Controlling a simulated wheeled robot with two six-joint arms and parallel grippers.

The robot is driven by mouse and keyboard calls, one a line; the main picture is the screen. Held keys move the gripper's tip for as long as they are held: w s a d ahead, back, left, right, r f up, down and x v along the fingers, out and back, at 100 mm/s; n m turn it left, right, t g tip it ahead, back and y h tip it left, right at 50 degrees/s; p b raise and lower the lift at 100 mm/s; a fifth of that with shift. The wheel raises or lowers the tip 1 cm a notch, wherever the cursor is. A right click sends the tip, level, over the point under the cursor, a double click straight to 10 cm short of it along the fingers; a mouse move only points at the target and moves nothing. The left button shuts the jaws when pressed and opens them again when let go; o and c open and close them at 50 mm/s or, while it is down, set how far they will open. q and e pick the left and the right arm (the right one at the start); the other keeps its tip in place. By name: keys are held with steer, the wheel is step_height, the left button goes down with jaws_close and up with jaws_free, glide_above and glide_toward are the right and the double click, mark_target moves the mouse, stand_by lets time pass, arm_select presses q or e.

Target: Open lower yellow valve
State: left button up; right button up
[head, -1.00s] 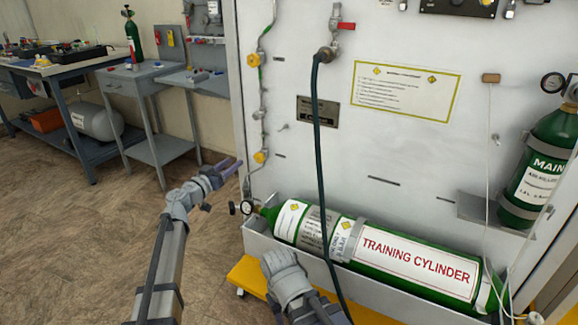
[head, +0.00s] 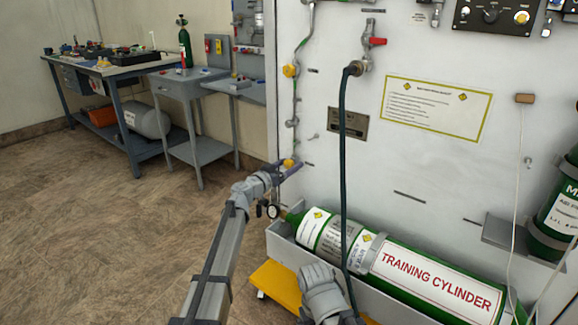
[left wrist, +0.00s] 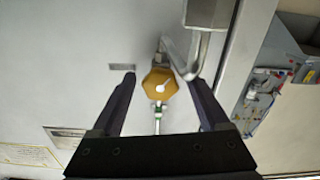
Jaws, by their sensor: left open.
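The lower yellow valve (head: 289,163) is on the thin pipe along the panel's left edge, partly hidden by my left gripper (head: 284,172). In the left wrist view, the yellow hexagonal knob (left wrist: 159,84) with a white pointer mark lies between the two dark fingers of my left gripper (left wrist: 161,79). The fingers are open, with a gap on each side of the knob. I cannot tell how far the fingertips are from it in depth. The upper yellow valve (head: 290,71) is higher on the pipe. My right arm's end (head: 322,292) is low in front of the cylinder tray; its fingers cannot be made out.
The green training cylinder (head: 420,278) lies in a grey tray, with a small gauge (head: 272,211) close below my left gripper. A dark hose (head: 343,160) hangs down the panel. A red-handled valve (head: 377,41) is above. Open floor lies left.

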arm_select(q)
jaws_close()
stand_by(0.7)
